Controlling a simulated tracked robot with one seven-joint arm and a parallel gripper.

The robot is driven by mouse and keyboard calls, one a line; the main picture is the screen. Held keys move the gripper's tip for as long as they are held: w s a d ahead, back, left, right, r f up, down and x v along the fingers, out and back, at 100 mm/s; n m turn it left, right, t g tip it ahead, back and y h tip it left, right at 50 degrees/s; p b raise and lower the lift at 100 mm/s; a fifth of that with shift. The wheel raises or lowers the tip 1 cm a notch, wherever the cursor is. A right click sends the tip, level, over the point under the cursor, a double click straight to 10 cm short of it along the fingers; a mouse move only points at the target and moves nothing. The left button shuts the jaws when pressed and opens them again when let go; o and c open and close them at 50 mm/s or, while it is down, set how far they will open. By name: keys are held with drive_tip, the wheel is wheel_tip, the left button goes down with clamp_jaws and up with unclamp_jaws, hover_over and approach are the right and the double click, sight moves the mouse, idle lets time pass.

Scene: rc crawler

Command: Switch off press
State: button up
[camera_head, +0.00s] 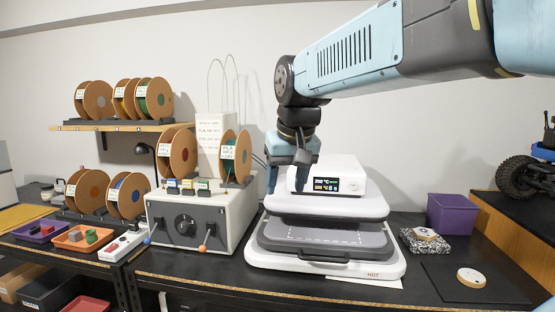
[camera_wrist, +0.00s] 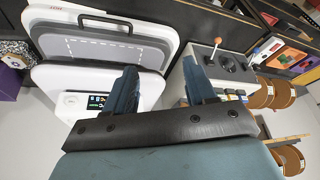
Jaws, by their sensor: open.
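The white heat press (camera_head: 372,268) stands on the black bench. Its upper plate (camera_head: 330,207) is raised over a grey lower pad with a dashed outline. The control box (camera_head: 348,165) on top has a lit display (camera_head: 326,185), and red "HOT" lettering marks the front right corner. The press shows in the wrist view (camera_wrist: 52,82), with its display (camera_wrist: 97,101) and a round knob (camera_wrist: 70,99) left of my fingers. My gripper (camera_head: 285,186) is open and empty, pointing down near the left side of the control box. Whether it touches anything cannot be told.
Left of the press is a grey and white box (camera_head: 222,230) with a black dial, levers and filament spools. A white strip with a red part (camera_head: 122,245) lies further left.

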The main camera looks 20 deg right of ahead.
drive_tip(key=w+d+r+m+g, duration=0.25)
drive_tip(key=w+d+r, duration=0.25)
drive_tip(key=w+d, duration=0.6)
drive_tip(key=w+d+r+m+g, duration=0.25)
drive_tip(key=w+d+r, duration=0.4)
drive_tip(key=w, duration=0.75)
drive_tip(key=shift+t, duration=0.3)
drive_tip(key=f, duration=1.4)
drive_tip(key=shift+w+d, duration=0.2)
drive_tip(key=shift+d, duration=0.15)
drive_tip(key=shift+c, duration=0.3)
